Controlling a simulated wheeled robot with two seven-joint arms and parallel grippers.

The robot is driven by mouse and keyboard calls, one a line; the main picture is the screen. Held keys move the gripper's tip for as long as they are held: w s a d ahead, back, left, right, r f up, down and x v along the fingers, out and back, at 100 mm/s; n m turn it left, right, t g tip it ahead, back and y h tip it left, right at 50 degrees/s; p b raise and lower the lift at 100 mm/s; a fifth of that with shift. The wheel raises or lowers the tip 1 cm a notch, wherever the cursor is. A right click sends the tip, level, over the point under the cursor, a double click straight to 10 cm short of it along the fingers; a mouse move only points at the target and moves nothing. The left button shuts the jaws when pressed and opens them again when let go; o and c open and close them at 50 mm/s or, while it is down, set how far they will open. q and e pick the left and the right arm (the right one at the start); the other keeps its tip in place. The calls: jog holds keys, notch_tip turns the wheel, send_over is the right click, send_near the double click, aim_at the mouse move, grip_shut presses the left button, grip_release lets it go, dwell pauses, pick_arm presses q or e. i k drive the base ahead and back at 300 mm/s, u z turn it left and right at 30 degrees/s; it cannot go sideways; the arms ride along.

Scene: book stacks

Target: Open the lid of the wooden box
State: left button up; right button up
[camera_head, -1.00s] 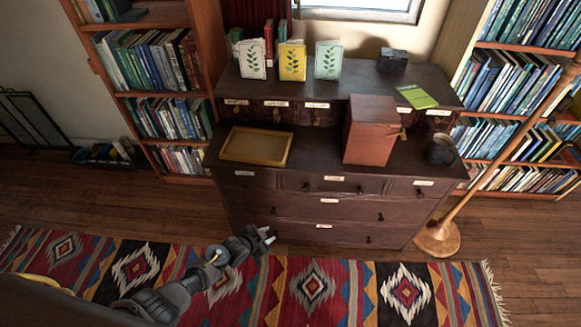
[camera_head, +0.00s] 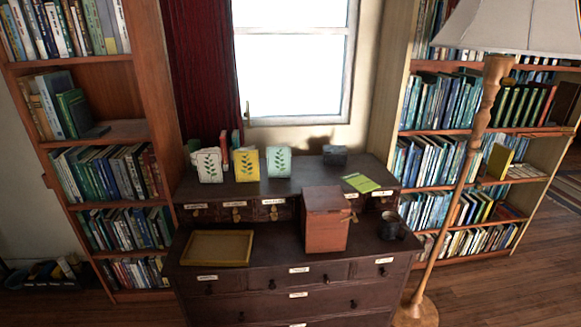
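The wooden box (camera_head: 326,232) is reddish brown and stands upright on the lower top of the dark dresser (camera_head: 262,268), right of its middle. Its lid (camera_head: 325,199) lies shut on top. A small yellowish piece (camera_head: 351,216) shows at the box's right side; I cannot tell if it belongs to the box or to a drawer behind. Neither of my grippers is in view.
A yellow tray (camera_head: 217,262) lies left of the box and a dark mug (camera_head: 390,226) stands to its right. Three upright leaf-patterned books, among them a yellow one (camera_head: 248,165), a green booklet (camera_head: 361,183) and a dark small block (camera_head: 334,155) are on the upper shelf. A floor lamp (camera_head: 456,190) stands at right.

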aim_at(318, 201)
jog(key=u, duration=0.05)
jog(key=k, duration=0.35)
jog(key=z, duration=1.2)
jog(key=i, duration=1.4)
jog(key=u, duration=0.8)
jog(key=i, duration=0.4)
jog(key=u, duration=0.45)
